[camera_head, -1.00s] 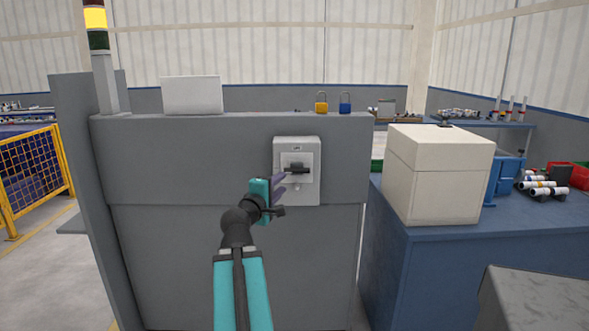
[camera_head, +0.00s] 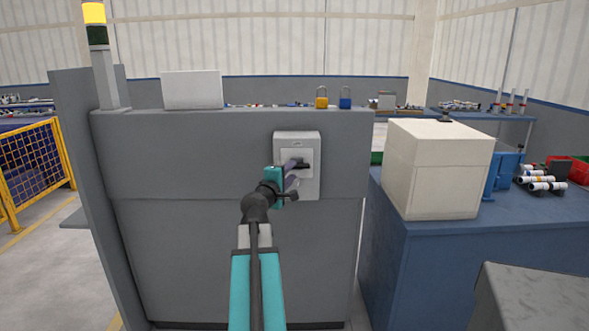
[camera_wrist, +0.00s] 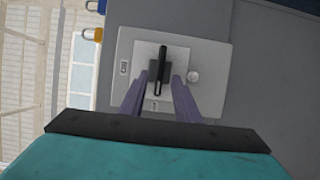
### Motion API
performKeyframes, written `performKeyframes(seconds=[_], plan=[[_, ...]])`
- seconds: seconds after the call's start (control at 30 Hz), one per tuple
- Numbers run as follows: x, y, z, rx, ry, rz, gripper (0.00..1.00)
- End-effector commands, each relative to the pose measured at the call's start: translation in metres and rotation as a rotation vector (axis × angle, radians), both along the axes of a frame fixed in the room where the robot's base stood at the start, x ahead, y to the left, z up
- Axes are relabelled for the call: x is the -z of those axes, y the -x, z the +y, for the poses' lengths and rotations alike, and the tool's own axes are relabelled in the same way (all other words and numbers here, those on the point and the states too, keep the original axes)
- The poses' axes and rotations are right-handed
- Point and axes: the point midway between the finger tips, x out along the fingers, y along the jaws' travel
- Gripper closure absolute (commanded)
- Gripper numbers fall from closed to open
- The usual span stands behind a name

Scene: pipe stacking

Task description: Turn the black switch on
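The black switch (camera_wrist: 160,70) is a dark handle on a light grey switch box (camera_head: 311,187), which is mounted on the front of the grey cabinet. In the head view the handle (camera_head: 301,164) lies roughly horizontal and is partly covered by my gripper (camera_head: 296,168). In the wrist view my gripper (camera_wrist: 160,80) has its two purple fingers apart, one on each side of the handle's lower part. A gap shows between the fingers and the handle, and I cannot tell whether either one touches it.
A yellow padlock (camera_head: 321,97) and a blue padlock (camera_head: 346,97) stand on top of the grey cabinet (camera_head: 200,160). A cream box (camera_head: 440,175) sits on the blue table (camera_head: 390,250) to the right. The space before the cabinet's left part is clear.

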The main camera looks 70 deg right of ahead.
Motion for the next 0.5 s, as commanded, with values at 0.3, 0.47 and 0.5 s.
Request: performKeyframes(seconds=[0.3, 0.47, 0.5], plan=[[-0.001, 0.001, -0.026, 0.001, 0.001, 0.0, 0.71], [-0.001, 0.001, -0.03, 0.001, 0.001, 0.0, 0.71], [0.0, 0.001, -0.03, 0.001, 0.001, 0.0, 0.71]])
